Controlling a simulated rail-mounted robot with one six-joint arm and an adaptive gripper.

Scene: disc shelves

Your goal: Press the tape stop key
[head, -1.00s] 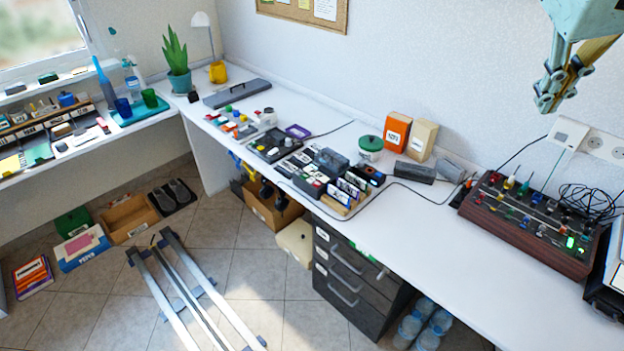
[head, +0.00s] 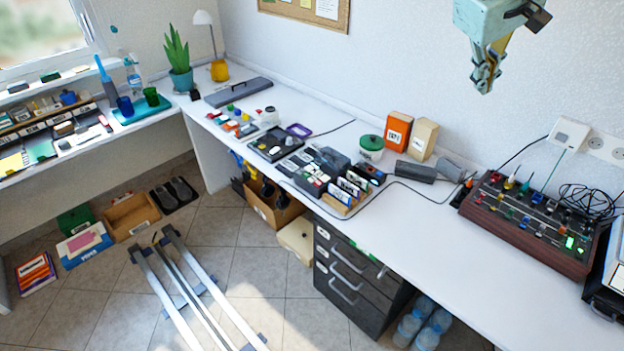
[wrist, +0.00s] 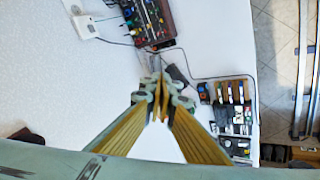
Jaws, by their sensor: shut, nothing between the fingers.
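My gripper (head: 485,84) is shut and empty, high in front of the wall above the right part of the desk. It points downward and also shows in the wrist view (wrist: 160,80). It is well apart from everything on the desk. A group of dark devices with small keys (head: 312,184) stands mid-desk, and a flat dark device (head: 275,144) lies to its left. A wood-sided control box (head: 530,222) with colored knobs and lit green keys stands at the right; it also shows in the wrist view (wrist: 150,22). I cannot tell which key is tape stop.
An orange box (head: 397,129), a beige box (head: 423,139) and a green-lidded jar (head: 371,147) stand along the back. Grey blocks (head: 415,171) lie before them. A cable crosses the desk (head: 480,290), whose right front is clear.

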